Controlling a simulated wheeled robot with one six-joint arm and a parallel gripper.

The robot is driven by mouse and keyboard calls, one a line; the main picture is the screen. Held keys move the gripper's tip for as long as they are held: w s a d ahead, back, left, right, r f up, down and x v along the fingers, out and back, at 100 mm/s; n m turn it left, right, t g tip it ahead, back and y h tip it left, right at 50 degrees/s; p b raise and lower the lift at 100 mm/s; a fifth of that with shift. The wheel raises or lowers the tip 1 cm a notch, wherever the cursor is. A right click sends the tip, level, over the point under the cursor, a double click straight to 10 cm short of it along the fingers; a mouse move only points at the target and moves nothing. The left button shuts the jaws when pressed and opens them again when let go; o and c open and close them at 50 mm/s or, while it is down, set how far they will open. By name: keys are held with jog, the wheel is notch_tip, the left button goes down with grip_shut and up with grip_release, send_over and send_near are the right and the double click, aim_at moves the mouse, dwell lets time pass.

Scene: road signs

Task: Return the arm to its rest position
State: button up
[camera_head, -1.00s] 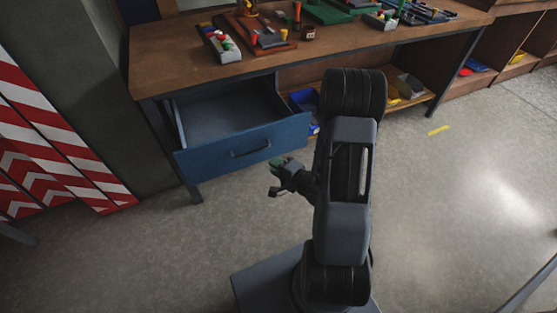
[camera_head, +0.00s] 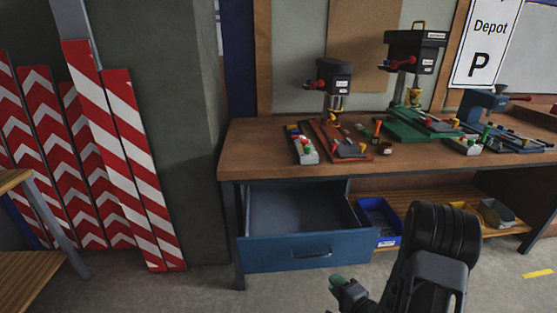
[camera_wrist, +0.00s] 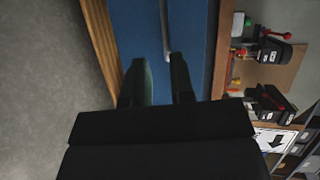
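My gripper (camera_head: 343,286) is low at the bottom of the head view, in front of the workbench and just right of the open blue drawer's (camera_head: 283,256) front. In the wrist view my gripper's two fingers (camera_wrist: 158,84) stand apart with a gap between them, and nothing shows in the gap. The blue drawer front (camera_wrist: 200,40) and its metal handle lie beyond the fingers in that view. My arm is folded at the lower right of the head view.
The wooden workbench (camera_head: 270,156) carries drill presses (camera_head: 334,84) and tools. A blue bin (camera_head: 378,222) sits on the lower shelf. Red-and-white striped boards (camera_head: 115,150) lean at the left. Bare floor shows in front of the drawer.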

jog(key=s+d+f+n+g+h, duration=0.4)
jog(key=d+f+n+g+h, duration=0.1)
jog(key=f+g, duration=0.25)
jog(key=s+d+r+n+g+h+p, duration=0.2)
jog(key=s+d+r+n+g+h, duration=0.15)
jog(key=r, duration=0.25)
jog(key=s+a+r+n+p, duration=0.1)
jog(key=a+r, duration=0.3)
jog(key=r, duration=0.5)
jog(key=s+a+r+n+y+p, duration=0.1)
jog(key=a+r, duration=0.4)
jog(key=r, duration=0.5)
jog(key=s+a+r+n+y+p, duration=0.1)
jog(key=s+a+r+n+p, duration=0.1)
jog(key=r, duration=0.7)
jog(key=a+n+p, duration=0.1)
jog(key=a+p, duration=0.1)
jog(key=a, duration=0.1)
jog(key=shift+r, duration=0.2)
jog(key=shift+d+y, duration=0.1)
jog(key=shift+y, duration=0.15)
